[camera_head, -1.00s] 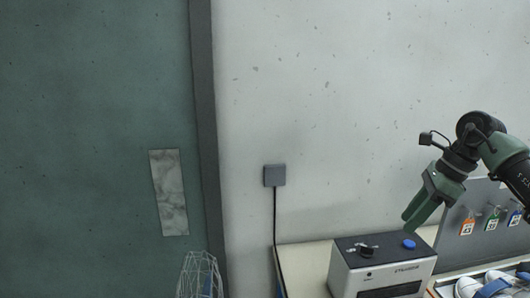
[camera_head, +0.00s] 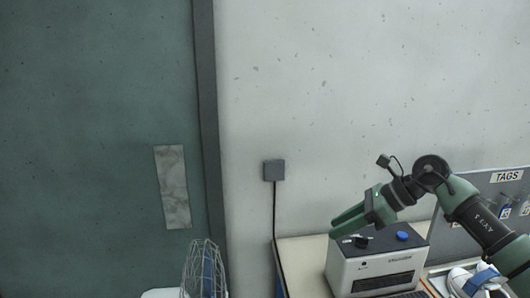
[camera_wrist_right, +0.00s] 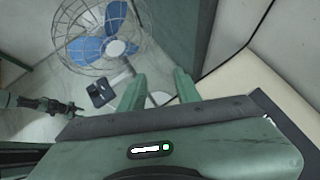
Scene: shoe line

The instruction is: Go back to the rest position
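My right gripper (camera_head: 336,226) is in the head view, above the left end of the label machine and pointing left. In the right wrist view its two green fingers (camera_wrist_right: 160,88) stand apart with nothing held between them. A dark and green arm end (camera_wrist_right: 62,106) shows small at the left of the right wrist view; it looks like my left gripper, but its fingers are too small to read. The left gripper is not in the head view.
The label machine (camera_head: 349,275) with a blue button stands on the bench (camera_head: 300,255). A tag board (camera_head: 490,187) and a white and blue shoe (camera_head: 462,280) are at right, partly behind my arm. A caged fan (camera_wrist_right: 100,40) stands left of the bench.

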